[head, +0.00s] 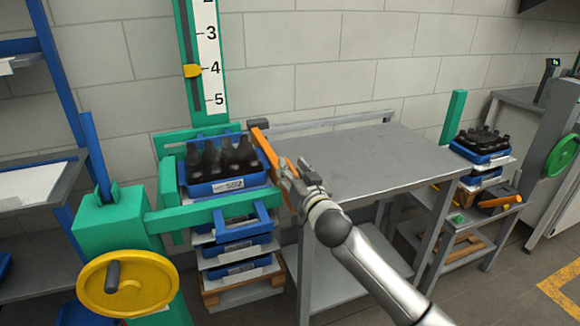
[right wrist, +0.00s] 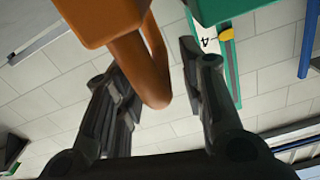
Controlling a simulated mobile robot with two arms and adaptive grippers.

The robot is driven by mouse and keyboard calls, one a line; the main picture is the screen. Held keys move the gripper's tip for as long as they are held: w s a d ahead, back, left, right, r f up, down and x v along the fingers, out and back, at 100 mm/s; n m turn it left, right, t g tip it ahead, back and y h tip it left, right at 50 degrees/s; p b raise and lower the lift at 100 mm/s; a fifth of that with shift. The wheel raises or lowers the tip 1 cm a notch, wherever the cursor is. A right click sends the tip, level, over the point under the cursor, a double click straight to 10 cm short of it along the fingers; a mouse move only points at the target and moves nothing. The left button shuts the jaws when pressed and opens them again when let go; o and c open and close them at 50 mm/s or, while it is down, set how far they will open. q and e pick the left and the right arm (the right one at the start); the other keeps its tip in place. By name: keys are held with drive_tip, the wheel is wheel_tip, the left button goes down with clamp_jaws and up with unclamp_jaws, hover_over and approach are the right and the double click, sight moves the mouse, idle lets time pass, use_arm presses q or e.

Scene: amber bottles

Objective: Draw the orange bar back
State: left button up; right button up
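The orange bar (head: 268,152) stands at the right side of the green frame, beside the top blue crate of dark bottles, and runs from near the wall toward the front. My right gripper (head: 293,178) is at its front part. In the right wrist view, the bar's looped orange handle (right wrist: 155,75) hangs between the two fingers of the right gripper (right wrist: 157,72). The fingers are spread, with a clear gap to the right-hand finger; contact with the left-hand finger cannot be told. My left gripper is not in view.
The grey table (head: 370,160) to the right of the bar is bare. A stack of blue crates (head: 238,232) stands inside the green frame (head: 200,217), with a yellow handwheel (head: 128,284) at front left. More bottles (head: 482,140) stand at the far right.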

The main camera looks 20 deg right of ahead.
drive_tip(key=shift+w, duration=1)
drive_tip(key=shift+a, duration=0.1)
clamp_jaws()
